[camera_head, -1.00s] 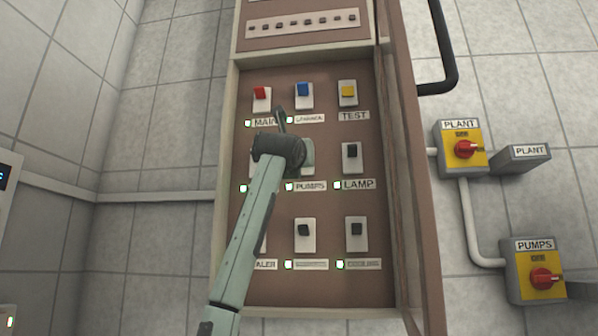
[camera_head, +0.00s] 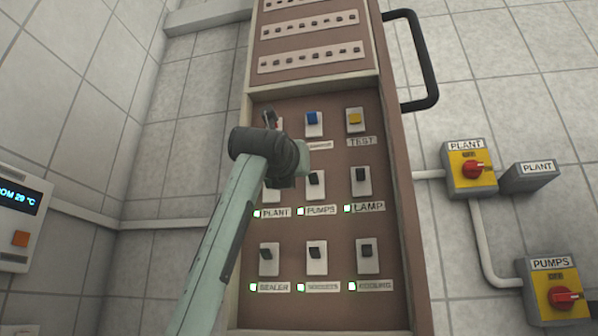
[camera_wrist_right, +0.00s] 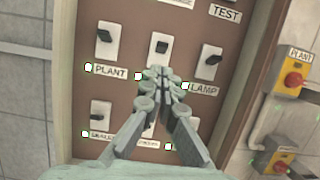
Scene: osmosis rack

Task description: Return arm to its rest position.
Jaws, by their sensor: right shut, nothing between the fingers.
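My right arm rises from the bottom left of the head view, in front of the switch panel (camera_head: 325,225). I cannot tell the distance to the panel. The PLANT switch (camera_wrist_right: 105,37) and LAMP switch (camera_wrist_right: 208,61) lie either side. My left gripper is not in view.
An open cabinet frame with a right side wall (camera_head: 398,190) surrounds the panel. A black handle (camera_head: 428,60) juts out at upper right. A display box (camera_head: 20,215) is at far left.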

